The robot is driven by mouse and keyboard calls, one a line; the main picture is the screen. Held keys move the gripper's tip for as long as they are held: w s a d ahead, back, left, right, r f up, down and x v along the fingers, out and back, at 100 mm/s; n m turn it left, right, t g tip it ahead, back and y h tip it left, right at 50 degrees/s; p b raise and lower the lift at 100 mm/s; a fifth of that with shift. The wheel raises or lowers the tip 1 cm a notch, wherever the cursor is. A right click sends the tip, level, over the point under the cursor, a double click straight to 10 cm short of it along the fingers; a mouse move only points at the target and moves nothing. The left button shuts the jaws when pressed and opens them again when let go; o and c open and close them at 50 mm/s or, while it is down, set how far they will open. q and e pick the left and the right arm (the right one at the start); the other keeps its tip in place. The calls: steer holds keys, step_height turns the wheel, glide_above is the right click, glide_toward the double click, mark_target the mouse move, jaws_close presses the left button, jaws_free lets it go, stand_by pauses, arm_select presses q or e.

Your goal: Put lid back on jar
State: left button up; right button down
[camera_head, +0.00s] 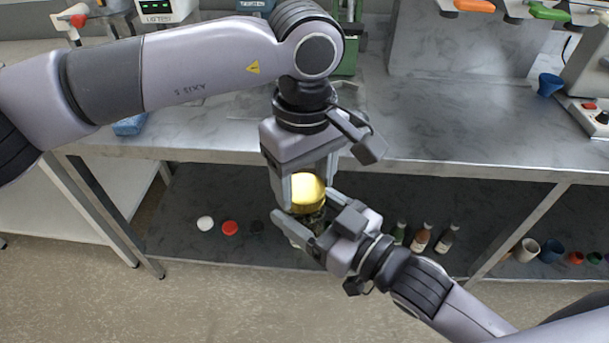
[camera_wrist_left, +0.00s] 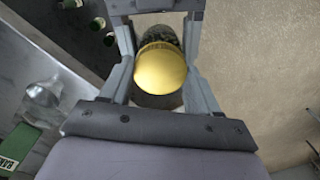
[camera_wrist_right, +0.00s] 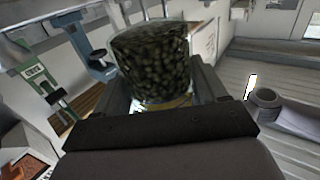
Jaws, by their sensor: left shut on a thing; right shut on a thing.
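The gold lid (camera_head: 308,190) is between the fingers of my left gripper (camera_head: 309,182), which comes down from above and is shut on it. The lid also shows in the left wrist view (camera_wrist_left: 160,70). The jar (camera_wrist_right: 152,62) is glass, filled with dark green pieces. My right gripper (camera_head: 316,222) reaches in from the lower right and is shut on the jar, which is mostly hidden by the fingers in the head view. The lid is right over the jar's top, very close. I cannot tell whether it is seated. A strip of gold shows beside the jar in the right wrist view.
The grey workbench (camera_head: 440,150) lies behind the grippers. On its lower shelf are a white cap (camera_head: 205,223), a red cap (camera_head: 230,228), several bottles (camera_head: 420,240) and cups (camera_head: 551,251). The floor in front is clear.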

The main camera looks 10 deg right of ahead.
arm_select(q)
steer(key=m, duration=0.4)
steer(key=shift+m, duration=0.4)
steer(key=m, duration=0.5)
steer(key=o, duration=1.2)
steer(key=shift+o, duration=0.2)
step_height(320, 180, up, 12)
